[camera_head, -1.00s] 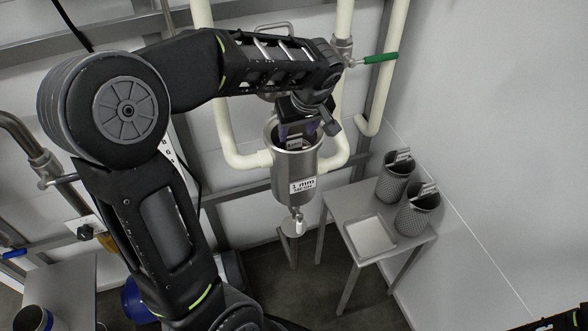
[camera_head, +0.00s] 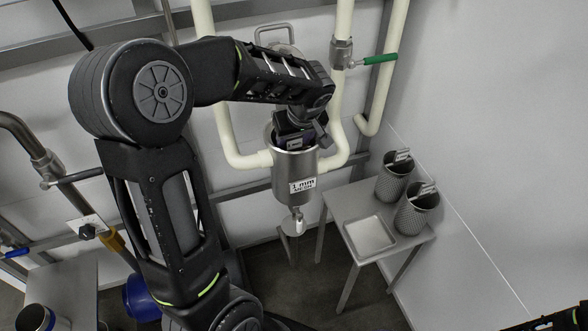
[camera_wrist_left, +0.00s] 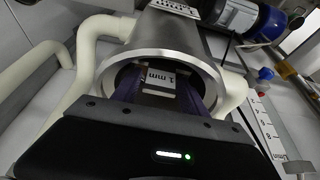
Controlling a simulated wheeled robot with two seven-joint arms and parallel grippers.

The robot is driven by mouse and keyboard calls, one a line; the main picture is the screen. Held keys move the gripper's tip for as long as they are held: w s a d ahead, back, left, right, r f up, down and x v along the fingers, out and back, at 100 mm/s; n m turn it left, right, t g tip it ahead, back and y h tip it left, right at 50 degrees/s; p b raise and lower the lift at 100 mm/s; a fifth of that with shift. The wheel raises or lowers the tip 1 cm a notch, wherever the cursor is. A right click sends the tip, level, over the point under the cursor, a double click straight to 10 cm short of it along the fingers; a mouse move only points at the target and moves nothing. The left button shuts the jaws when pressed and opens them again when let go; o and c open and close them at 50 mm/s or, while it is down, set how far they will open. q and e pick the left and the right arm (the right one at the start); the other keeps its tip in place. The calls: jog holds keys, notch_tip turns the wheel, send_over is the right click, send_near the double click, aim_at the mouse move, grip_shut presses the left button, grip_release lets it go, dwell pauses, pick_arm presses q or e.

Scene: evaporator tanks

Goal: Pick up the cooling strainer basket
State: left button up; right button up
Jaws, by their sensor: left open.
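The steel strainer housing (camera_head: 296,170), labelled 1 mm, hangs between cream pipes with its top open. The cooling strainer basket sits inside it, mostly hidden by my gripper. Its 1 mm tag (camera_wrist_left: 160,80) shows in the left wrist view, inside the round rim (camera_wrist_left: 212,68). My left gripper (camera_head: 292,142) points down into the housing mouth. In the left wrist view my left gripper (camera_wrist_left: 160,94) is open, with one finger on each side of the tag. I cannot tell whether the fingers touch it. My right gripper is out of view.
A small steel table (camera_head: 340,207) at the right carries two perforated baskets with tags (camera_head: 395,180) (camera_head: 417,210) and a shallow square tray (camera_head: 370,252). A green-handled valve (camera_head: 380,59) is on the pipe above right. The opened lid (camera_head: 278,40) stands behind the housing.

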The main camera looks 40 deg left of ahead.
pick_arm(q)
jog(key=shift+c, duration=0.5)
grip_shut()
dwell(0.4)
